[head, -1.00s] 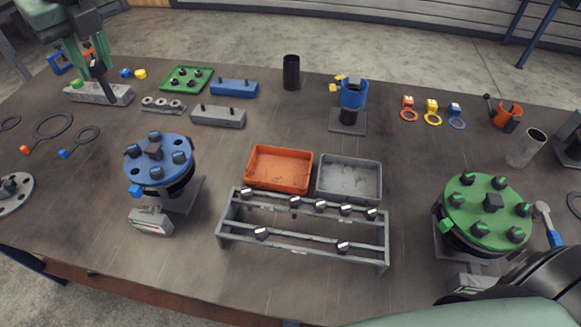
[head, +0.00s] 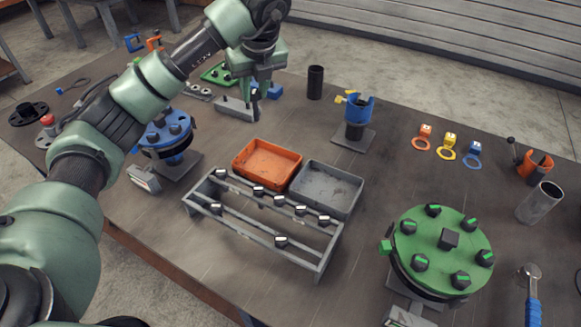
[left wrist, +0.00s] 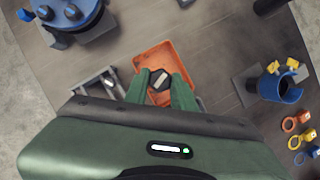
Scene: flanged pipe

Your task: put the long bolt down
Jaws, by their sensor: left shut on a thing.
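My left gripper (head: 261,97) hangs above the table behind the orange tray (head: 266,158) in the head view, fingers pointing down. In the left wrist view its green fingers (left wrist: 160,92) are shut on a dark bolt with a hexagonal head (left wrist: 160,80). The bolt's shank is hidden, so its length cannot be told. The orange tray (left wrist: 152,58) lies beyond the fingers in that view. The tray looks empty, as does the grey tray (head: 326,188) beside it. My right gripper is not in view.
A grey rack (head: 262,233) with several bolts stands in front of the trays. A blue flange (head: 165,133) stands to the left, a green flange (head: 443,240) to the right. A blue holder (head: 360,107) and a black cylinder (head: 315,82) stand behind.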

